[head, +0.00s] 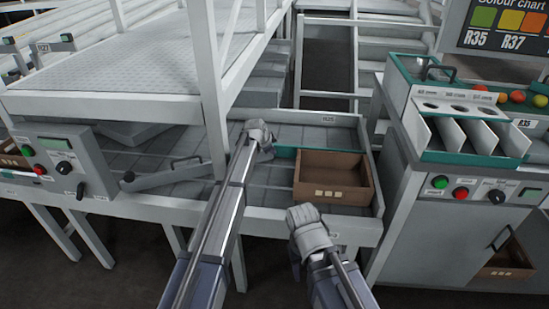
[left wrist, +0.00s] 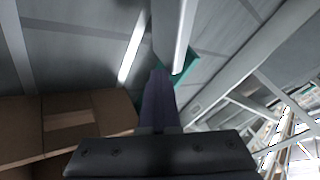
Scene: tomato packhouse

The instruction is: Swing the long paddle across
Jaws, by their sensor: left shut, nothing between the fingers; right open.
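A white post (head: 208,90) stands between the paddle and my left gripper. A brown box (head: 333,190) sits on the tray's right. A control panel (head: 62,165) stands at left, a sizing machine (head: 440,190) at right.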

